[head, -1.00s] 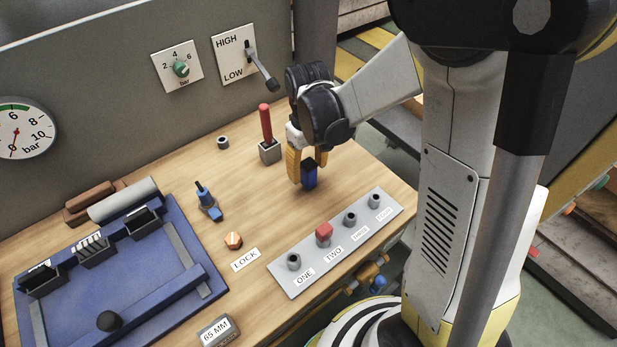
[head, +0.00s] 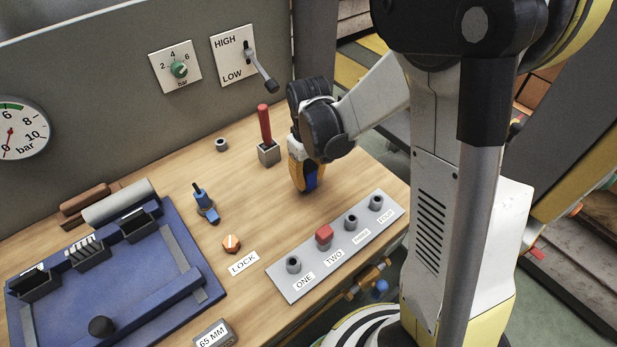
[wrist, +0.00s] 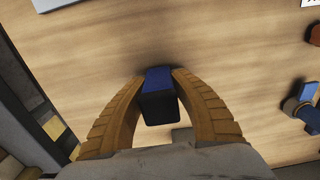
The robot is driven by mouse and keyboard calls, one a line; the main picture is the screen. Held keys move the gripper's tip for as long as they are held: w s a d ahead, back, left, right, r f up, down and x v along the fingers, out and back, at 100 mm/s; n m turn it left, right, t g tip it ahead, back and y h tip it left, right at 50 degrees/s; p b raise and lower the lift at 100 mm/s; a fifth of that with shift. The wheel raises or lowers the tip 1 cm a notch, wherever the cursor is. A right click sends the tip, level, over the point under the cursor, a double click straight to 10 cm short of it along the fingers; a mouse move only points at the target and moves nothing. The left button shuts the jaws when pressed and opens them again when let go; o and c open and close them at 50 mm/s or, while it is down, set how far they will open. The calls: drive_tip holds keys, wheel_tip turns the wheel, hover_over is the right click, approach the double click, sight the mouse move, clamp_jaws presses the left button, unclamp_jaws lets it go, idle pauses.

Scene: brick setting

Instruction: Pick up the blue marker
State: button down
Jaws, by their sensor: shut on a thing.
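The blue marker (head: 312,177) is a small upright block, blue with a dark end. It stands towards the right end of the wooden bench, behind the labelled grey strip. My gripper (head: 307,184) reaches down over it with its yellow fingers closed on its sides. In the wrist view the blue marker (wrist: 158,80) sits between the two ribbed fingers of my gripper (wrist: 160,74), its dark end facing the camera. The fingers partly hide the marker in the head view. I cannot tell whether its base touches the bench.
A red-handled peg in a grey block (head: 268,152) stands just behind my gripper. A grey strip with posts and a red cap (head: 324,235) lies in front. A blue valve (head: 205,205), an orange knob (head: 231,243) and a blue tray (head: 150,293) are to the left.

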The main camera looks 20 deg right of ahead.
sight(311, 163)
drive_tip(key=shift+r+p, duration=0.3)
drive_tip(key=shift+r, duration=0.2)
drive_tip(key=r+p, duration=0.1)
drive_tip(key=r, duration=0.1)
drive_tip(key=r+p, duration=0.1)
drive_tip(key=r, duration=0.1)
drive_tip(key=shift+w+d, duration=0.1)
drive_tip(key=shift+d, duration=0.3)
drive_tip(key=w+d+r+p, duration=0.3)
drive_tip(key=d+r, duration=0.3)
drive_tip(key=d, duration=0.4)
drive_tip(key=shift+d, duration=0.2)
drive_tip(key=shift+w, duration=0.1)
drive_tip(key=c, duration=2.1)
unclamp_jaws()
